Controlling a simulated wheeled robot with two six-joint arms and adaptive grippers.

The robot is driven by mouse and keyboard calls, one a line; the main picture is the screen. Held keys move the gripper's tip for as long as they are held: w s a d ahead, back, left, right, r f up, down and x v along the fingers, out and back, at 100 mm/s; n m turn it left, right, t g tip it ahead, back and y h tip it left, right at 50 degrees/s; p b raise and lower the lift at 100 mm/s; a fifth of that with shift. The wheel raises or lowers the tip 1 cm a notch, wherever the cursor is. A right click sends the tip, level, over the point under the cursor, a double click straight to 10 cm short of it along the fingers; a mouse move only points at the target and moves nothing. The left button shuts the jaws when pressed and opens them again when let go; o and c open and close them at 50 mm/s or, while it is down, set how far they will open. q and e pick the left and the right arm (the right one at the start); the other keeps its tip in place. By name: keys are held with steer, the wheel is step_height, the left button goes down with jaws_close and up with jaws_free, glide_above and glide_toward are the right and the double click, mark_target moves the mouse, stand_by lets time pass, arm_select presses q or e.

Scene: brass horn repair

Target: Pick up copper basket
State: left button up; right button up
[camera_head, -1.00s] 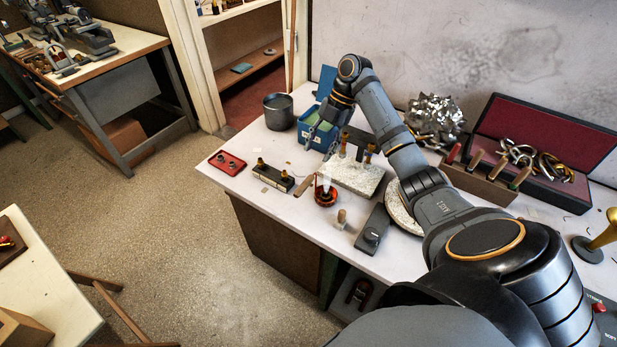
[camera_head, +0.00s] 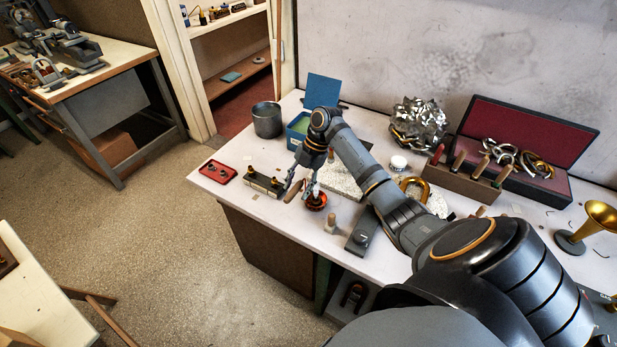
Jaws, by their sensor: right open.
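A small round copper-coloured basket (camera_head: 316,203), orange-brown with a dark inside, stands on the white workbench near its front. Something pale shows at its top, partly mixed with the gripper's outline. My right gripper (camera_head: 303,193) is open, with its fingers pointing down just above and beside the basket. One finger is left of the basket and the other is over or in front of its rim; I cannot tell whether it touches. My left gripper is not in view.
A small black-and-brass block (camera_head: 263,184) and a red tray (camera_head: 219,172) lie to the left. A dark grey device (camera_head: 362,232) and a small wooden-topped peg (camera_head: 331,222) are to the right. A grey pot (camera_head: 267,120) and blue box (camera_head: 298,131) stand behind.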

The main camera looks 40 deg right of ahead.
steer(key=c, duration=0.4)
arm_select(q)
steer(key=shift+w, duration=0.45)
arm_select(e)
jaws_close()
step_height(320, 180, up, 7)
steer(key=shift+d+r+b, duration=0.1)
steer(key=shift+r+b, duration=0.05)
steer(key=shift+b, duration=0.75)
step_height(320, 180, up, 3)
steer(key=shift+f+p, duration=0.1)
steer(key=shift+p, duration=1)
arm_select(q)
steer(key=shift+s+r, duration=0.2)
